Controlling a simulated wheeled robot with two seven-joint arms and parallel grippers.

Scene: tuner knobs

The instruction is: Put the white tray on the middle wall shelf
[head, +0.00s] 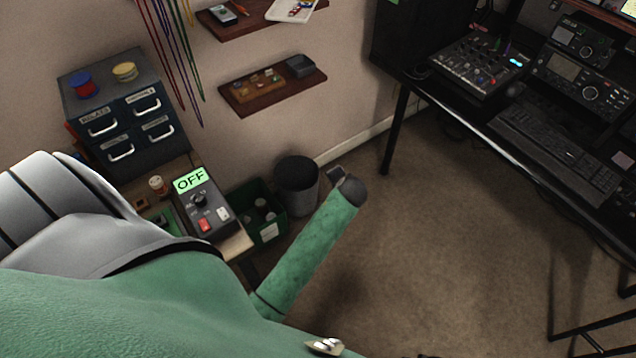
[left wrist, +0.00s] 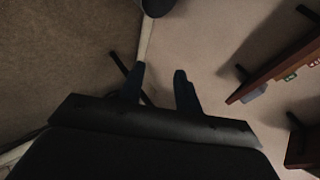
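A lower wall shelf (head: 250,106) holds a brown block with small items and a dark grey tray (head: 300,66). My left gripper (head: 337,174) is small and mostly hidden at the end of my green arm, below the shelves. In the left wrist view its fingers (left wrist: 158,88) are apart with nothing between them. My right gripper is not visible.
A dark drawer cabinet (head: 140,131), a control box reading OFF (head: 200,208), a green crate (head: 270,232) and a dark bin (head: 298,184) stand left of my forearm. A desk with radio gear (head: 578,84) fills the right. Carpet between is open.

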